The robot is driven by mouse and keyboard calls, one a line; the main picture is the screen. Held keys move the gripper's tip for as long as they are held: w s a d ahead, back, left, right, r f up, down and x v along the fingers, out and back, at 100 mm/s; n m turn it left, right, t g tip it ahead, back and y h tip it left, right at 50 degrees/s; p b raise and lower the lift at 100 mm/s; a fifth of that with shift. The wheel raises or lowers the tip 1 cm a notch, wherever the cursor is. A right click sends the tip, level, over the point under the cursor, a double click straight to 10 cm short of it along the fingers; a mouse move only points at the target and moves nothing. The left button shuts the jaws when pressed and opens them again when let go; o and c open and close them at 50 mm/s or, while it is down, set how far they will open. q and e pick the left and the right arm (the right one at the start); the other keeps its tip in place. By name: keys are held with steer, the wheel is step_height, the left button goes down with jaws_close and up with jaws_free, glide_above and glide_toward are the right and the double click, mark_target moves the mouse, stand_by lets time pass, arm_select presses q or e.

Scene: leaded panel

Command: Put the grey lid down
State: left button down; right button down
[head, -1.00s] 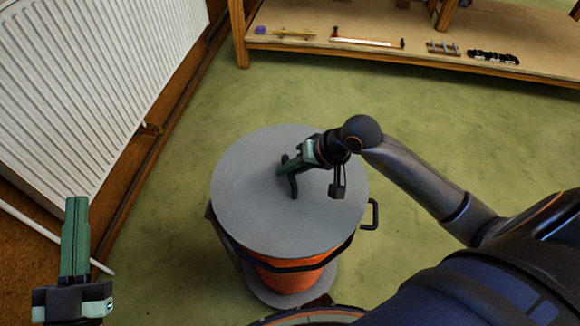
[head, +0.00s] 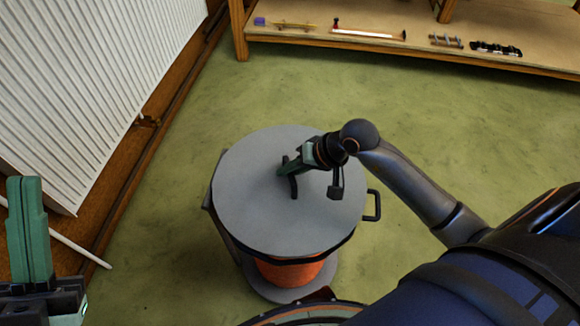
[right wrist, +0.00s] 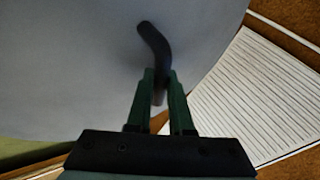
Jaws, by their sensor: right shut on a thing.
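The grey lid (head: 255,205) is a large flat round disc with a dark bent handle (right wrist: 153,45). It lies roughly level over an orange drum-like body (head: 290,270) and hides most of it. I cannot tell whether the lid touches what is below. My right gripper (head: 286,168) is shut on the handle, near the lid's middle. In the right wrist view, its green fingers (right wrist: 160,85) pinch the handle, with the lid's grey face behind. My left gripper (head: 27,185) is at the lower left, shut and empty, away from the lid.
A white radiator (head: 90,80) stands at the left, with a white rod (head: 75,248) near it. A wooden shelf (head: 400,60) at the back holds small tools. A dark loop handle (head: 374,205) sticks out right of the lid. Green floor (head: 450,130) is free between.

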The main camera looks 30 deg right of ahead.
arm_select(q)
steer(key=shift+s, duration=0.15)
arm_select(e)
steer(key=shift+f, duration=0.25)
arm_select(q)
steer(key=shift+f+b, duration=0.25)
steer(key=shift+b, duration=0.05)
arm_select(e)
steer(key=shift+f, duration=0.25)
steer(key=c, duration=0.7)
jaws_free()
steer(key=shift+c, duration=0.2)
steer(key=p+v, duration=0.2)
steer(key=v, duration=0.5)
steer(key=shift+s+d+r, duration=0.1)
steer(key=shift+d+r, duration=0.05)
arm_select(q)
steer(key=shift+w+a+f+n+y+p, duration=0.15)
steer(key=shift+w+f+n+y, duration=0.6)
steer(key=shift+y, duration=0.3)
steer(key=shift+w+a+f+n+y+p, duration=0.15)
steer(key=shift+w+f+n+y, duration=0.35)
steer(key=shift+w+n+y, duration=0.4)
arm_select(e)
steer(key=shift+v, duration=2.55)
